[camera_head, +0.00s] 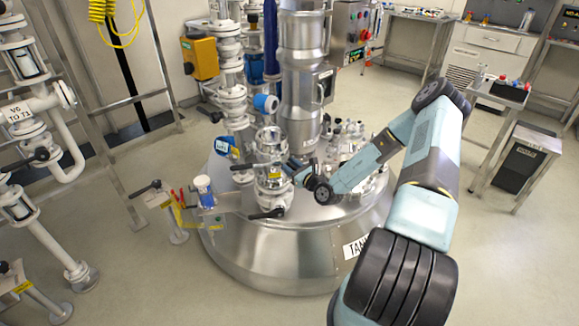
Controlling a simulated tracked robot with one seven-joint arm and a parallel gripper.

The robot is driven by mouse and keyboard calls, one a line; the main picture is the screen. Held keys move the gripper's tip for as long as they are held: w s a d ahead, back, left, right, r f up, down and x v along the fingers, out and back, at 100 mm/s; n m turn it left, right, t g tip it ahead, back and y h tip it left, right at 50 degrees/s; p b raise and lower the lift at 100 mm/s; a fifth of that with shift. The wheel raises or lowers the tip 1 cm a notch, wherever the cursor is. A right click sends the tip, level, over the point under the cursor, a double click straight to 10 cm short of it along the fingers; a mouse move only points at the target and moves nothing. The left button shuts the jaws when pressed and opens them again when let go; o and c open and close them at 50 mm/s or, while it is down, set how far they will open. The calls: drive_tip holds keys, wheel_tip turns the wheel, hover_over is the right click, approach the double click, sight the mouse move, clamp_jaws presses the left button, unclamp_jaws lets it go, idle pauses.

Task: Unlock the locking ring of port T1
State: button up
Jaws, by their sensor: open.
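A steel tank (235,262) with a domed lid stands in the middle, partly labelled "TAN" on its side. I cannot read a T1 mark or clearly make out the locking ring. My gripper (294,167) is open, just right of the upper part of this fitting. It is small and dark here, and I cannot tell whether it touches the fitting. My wrist hides part of the lid behind it.
A thick steel column (302,80) and white valve piping (232,95) rise close behind the fitting. Several fittings crowd the lid's right side. The floor at right is clear up to a bench (500,92).

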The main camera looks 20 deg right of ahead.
drive_tip(key=shift+w+a, duration=0.1)
drive_tip(key=shift+w, duration=0.1)
clamp_jaws()
idle(0.3)
idle(0.3)
